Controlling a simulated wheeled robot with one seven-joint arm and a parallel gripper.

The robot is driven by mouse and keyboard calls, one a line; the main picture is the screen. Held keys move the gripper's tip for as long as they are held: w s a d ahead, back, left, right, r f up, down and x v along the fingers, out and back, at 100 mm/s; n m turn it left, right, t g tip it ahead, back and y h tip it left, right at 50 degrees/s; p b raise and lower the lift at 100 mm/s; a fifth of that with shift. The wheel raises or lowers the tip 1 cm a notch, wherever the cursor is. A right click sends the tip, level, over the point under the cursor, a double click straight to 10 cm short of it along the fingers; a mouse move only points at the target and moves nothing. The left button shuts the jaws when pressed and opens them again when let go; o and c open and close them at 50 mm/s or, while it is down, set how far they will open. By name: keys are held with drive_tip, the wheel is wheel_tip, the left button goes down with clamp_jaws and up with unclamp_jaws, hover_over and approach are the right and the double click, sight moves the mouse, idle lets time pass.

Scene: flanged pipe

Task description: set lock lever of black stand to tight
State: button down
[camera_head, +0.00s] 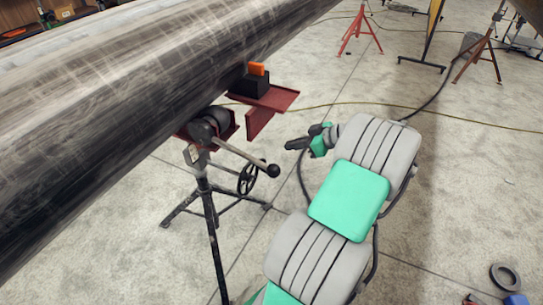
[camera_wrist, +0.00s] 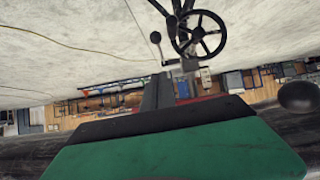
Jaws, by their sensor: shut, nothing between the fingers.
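The black stand (camera_head: 211,225) is a tripod under the large pipe, with a black handwheel (camera_head: 247,179) on its side. A grey lever with a dark ball knob (camera_head: 273,171) sticks out from the stand's head toward the lower right. My gripper (camera_head: 288,145) is shut and empty, just right of and beyond the knob in the head view, apart from it. In the wrist view my gripper (camera_wrist: 160,88) points toward the handwheel (camera_wrist: 200,35).
The large dark steel pipe (camera_head: 150,85) fills the upper left. A red bracket (camera_head: 267,110) bears a black block with an orange piece (camera_head: 257,69). A red stand (camera_head: 360,30) stands farther back. A cable crosses the floor; the floor right of the stand is largely open.

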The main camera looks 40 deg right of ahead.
drive_tip(key=s+f+b+x, duration=0.1)
drive_tip(key=f+b+x, duration=0.1)
drive_tip(key=x, duration=1)
drive_tip(key=shift+d+f, duration=0.15)
drive_tip(key=shift+f, duration=0.2)
drive_tip(key=shift+b, duration=0.3)
